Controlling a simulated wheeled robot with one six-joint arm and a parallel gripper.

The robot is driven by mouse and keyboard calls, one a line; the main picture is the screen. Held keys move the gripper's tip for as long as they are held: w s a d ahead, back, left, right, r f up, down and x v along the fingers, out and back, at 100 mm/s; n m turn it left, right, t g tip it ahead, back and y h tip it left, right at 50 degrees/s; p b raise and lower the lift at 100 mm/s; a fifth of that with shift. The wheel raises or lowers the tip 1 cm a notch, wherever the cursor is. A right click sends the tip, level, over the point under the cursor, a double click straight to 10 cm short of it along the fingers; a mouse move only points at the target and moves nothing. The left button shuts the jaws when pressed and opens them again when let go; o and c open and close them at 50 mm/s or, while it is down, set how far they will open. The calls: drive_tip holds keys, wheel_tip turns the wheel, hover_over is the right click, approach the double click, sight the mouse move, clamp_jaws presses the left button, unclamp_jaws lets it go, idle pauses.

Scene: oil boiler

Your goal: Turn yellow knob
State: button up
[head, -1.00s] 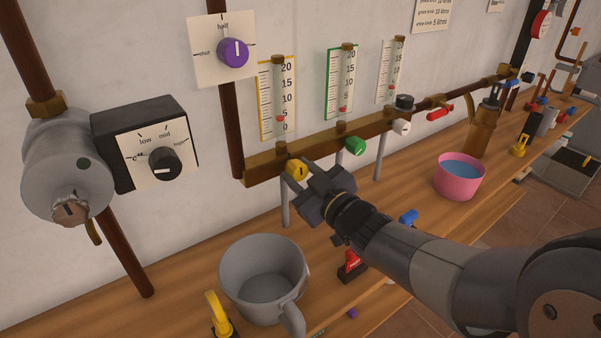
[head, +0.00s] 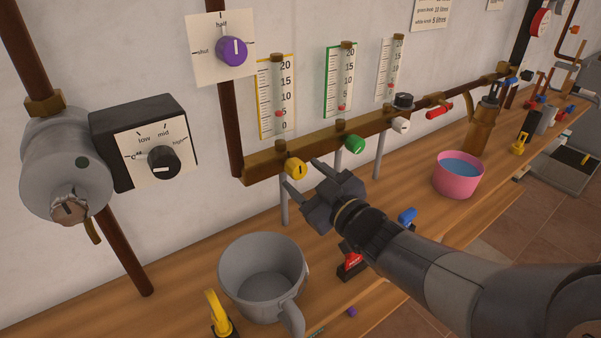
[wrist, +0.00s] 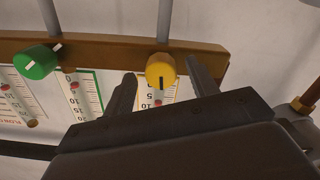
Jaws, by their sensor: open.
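The yellow knob (head: 296,169) sits on the front of the brass manifold bar (head: 325,146), below the yellow-edged gauge. Its dark pointer line looks about upright in the wrist view, where the knob (wrist: 161,70) shows in full between the fingers' directions. My gripper (head: 303,174) is open and empty, its two fingers spread. In the wrist view the gripper (wrist: 162,85) has one finger on either side of the knob, apart from it. The fingertips seem to stand a little short of the knob.
A green knob (head: 355,144) and a white knob (head: 402,125) lie further right along the bar. A grey pot (head: 262,250) and a pink bowl of water (head: 458,190) stand on the wooden bench. A purple knob (head: 232,50) is on the wall.

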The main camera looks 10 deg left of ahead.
drive_tip(key=v, duration=0.8)
drive_tip(key=shift+p, duration=0.3)
drive_tip(key=shift+d, duration=0.1)
drive_tip(key=x, duration=1.1)
drive_tip(key=shift+s+b, duration=0.15)
drive_tip(key=shift+b, duration=0.2)
drive_tip(key=shift+s+d, duration=0.1)
drive_tip(key=shift+d, duration=0.05)
